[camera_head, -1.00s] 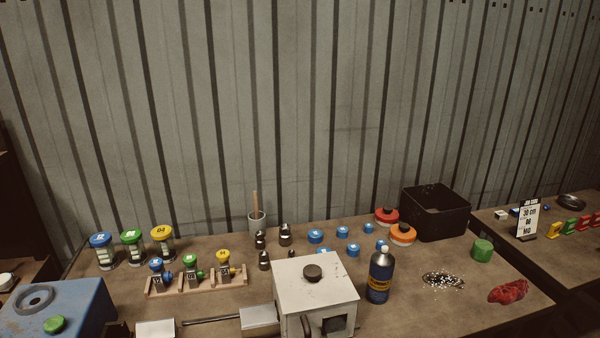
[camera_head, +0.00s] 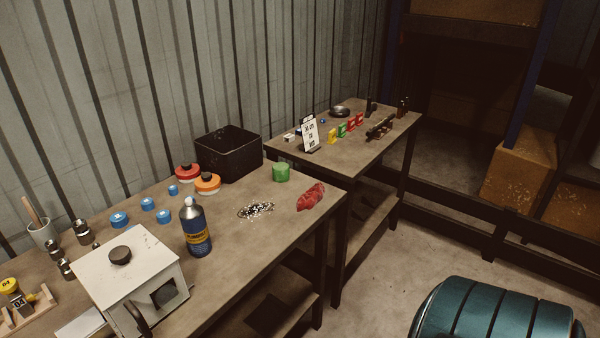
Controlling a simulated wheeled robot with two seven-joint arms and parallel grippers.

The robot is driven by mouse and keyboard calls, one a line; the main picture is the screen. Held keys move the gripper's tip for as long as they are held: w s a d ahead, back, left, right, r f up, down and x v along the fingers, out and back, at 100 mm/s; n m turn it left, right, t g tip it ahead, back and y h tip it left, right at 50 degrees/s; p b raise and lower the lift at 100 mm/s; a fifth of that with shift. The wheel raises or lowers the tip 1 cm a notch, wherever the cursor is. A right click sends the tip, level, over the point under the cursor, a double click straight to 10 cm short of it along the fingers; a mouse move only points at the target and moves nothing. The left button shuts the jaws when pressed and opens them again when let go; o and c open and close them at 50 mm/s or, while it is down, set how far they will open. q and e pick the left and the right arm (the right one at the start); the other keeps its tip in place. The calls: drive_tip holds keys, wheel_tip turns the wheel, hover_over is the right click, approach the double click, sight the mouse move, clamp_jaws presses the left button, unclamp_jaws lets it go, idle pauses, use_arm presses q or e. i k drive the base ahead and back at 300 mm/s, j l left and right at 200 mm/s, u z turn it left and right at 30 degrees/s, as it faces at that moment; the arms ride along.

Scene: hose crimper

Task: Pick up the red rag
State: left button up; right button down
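The red rag (camera_head: 311,197) lies crumpled on the near workbench (camera_head: 250,232), close to its right end and front edge. A green cylinder (camera_head: 280,173) stands just behind and to the left of it. A dark patch of shiny metal bits (camera_head: 256,210) lies to its left. Nothing covers the rag. Neither of my grippers shows in the head view.
A blue bottle (camera_head: 195,228) and a white box machine (camera_head: 130,275) stand left of the metal bits. A black bin (camera_head: 228,153) is at the back. A second table (camera_head: 350,145) stands beyond. A teal ribbed object (camera_head: 497,312) is at the lower right, with open floor (camera_head: 390,250) before it.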

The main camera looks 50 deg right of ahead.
sight(314, 194)
drive_tip(key=z, duration=1.6)
